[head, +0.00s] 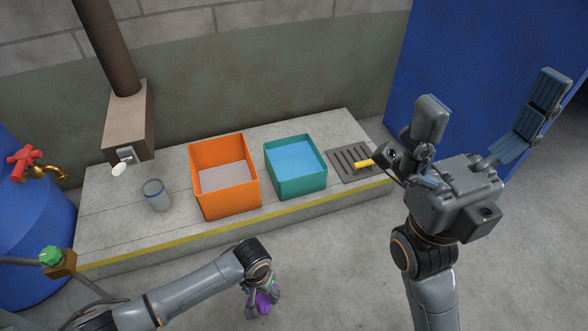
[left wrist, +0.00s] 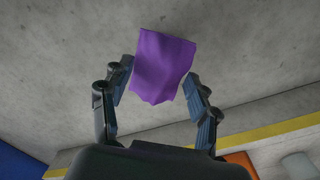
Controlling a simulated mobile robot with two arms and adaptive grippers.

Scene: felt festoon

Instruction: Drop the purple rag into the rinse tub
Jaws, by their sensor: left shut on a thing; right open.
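The purple rag (head: 263,303) hangs in my left gripper (head: 261,294), low in front of the concrete ledge. The left wrist view shows the rag (left wrist: 162,66) between the two fingers of this gripper (left wrist: 160,80). An orange tub (head: 232,202) with a greyish inside and a teal tub (head: 299,184) with a blue, water-like surface stand side by side on the ledge. No label shows which is the rinse tub. The rag is outside both. My right gripper (head: 488,112) is raised at the right, fingers wide apart and empty.
The ledge (head: 130,232) has a yellow front edge. A glass-like cup (head: 156,195) stands left of the orange tub. A dark grate (head: 350,160) with a yellow piece (head: 363,163) lies right of the teal tub. A red tap (head: 25,160) is at far left.

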